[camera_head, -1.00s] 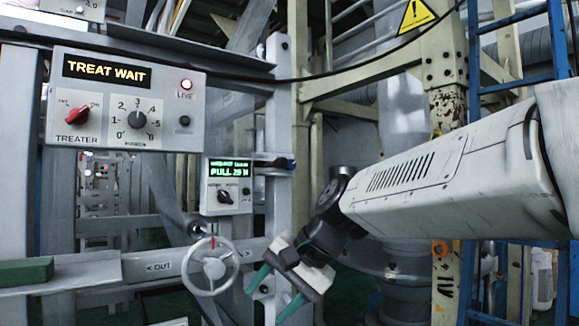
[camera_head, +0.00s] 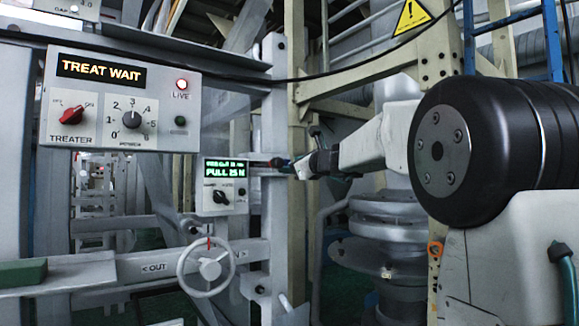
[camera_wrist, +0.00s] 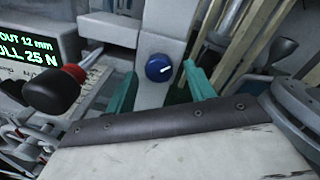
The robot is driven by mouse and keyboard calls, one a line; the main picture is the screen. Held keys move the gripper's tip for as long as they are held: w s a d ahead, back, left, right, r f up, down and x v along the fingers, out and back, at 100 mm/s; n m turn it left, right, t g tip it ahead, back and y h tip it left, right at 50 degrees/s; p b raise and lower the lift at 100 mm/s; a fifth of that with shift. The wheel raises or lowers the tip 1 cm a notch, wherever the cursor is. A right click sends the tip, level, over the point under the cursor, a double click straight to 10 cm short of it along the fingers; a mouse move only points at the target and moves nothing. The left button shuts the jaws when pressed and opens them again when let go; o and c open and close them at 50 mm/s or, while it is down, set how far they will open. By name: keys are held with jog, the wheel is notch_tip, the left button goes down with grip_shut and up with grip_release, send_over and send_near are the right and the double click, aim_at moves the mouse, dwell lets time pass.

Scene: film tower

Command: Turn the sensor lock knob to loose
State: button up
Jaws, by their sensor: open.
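A round blue knob (camera_wrist: 159,68) with a white pointer mark sits on a grey upright post (camera_wrist: 158,40) in the wrist view. It looks like the sensor lock knob, but I see no label for it. Its pointer slants toward the right. My gripper (camera_wrist: 160,73) is open, with its teal fingers on either side of the knob in the picture and a gap on both sides. I cannot tell how far beyond the fingertips the knob lies. In the head view my gripper (camera_head: 290,166) is small, beside the frame post, and I cannot make out the knob there.
A black ball-ended handle with a red collar (camera_wrist: 53,91) stands close left of my gripper. The small display box (camera_head: 222,186) reads PULL 25 N. A handwheel (camera_head: 207,267) is below it. A TREAT WAIT panel (camera_head: 122,102) hangs at left. Beams stand close right.

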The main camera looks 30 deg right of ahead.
jog(key=shift+w+a, duration=0.1)
jog(key=shift+w, duration=0.75)
jog(key=c, duration=1)
jog(key=shift+n, duration=0.3)
jog(key=shift+n+h, duration=0.3)
jog(key=shift+n, duration=8.1)
jog(key=shift+o, duration=0.2)
